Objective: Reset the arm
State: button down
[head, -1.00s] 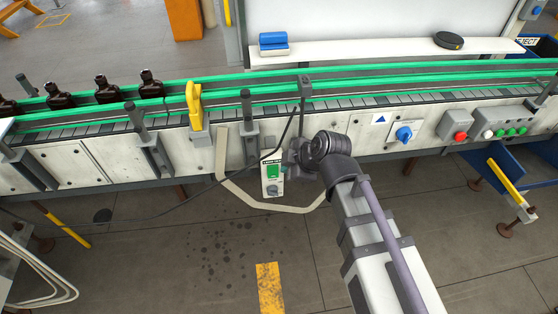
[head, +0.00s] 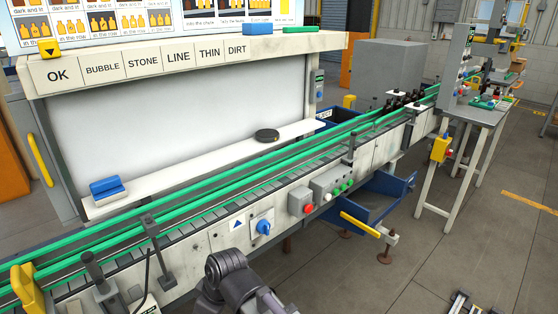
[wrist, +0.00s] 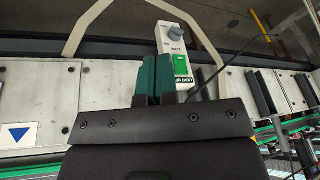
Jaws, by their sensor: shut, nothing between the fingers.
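In the wrist view my gripper (wrist: 156,70) shows two dark green fingers side by side, shut with nothing between them. It points toward a small white box with a green label and a grey knob (wrist: 178,45) on the conveyor's front; whether the fingers touch it I cannot tell. In the head view my arm's dark wrist joint shows at the bottom edge, in front of the conveyor (head: 190,232). The fingers cannot be made out there.
Dark bottles (head: 405,98) stand at the conveyor's far right end. A blue switch (head: 263,227) and a red button (head: 308,208) sit on its front, with a blue bin (head: 375,200) to the right. A labelled board (head: 150,65) stands behind. The right floor is mostly clear.

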jog(key=w+d+m+h, duration=0.1)
jog(key=w+d+m, duration=0.2)
jog(key=d, duration=1.4)
jog(key=w+d+m+h, duration=0.2)
jog(key=d+m, duration=0.9)
jog(key=d, duration=0.6)
jog(key=shift+w+d+f+h, duration=0.3)
jog(key=shift+w+f, duration=0.1)
jog(key=shift+w, duration=0.1)
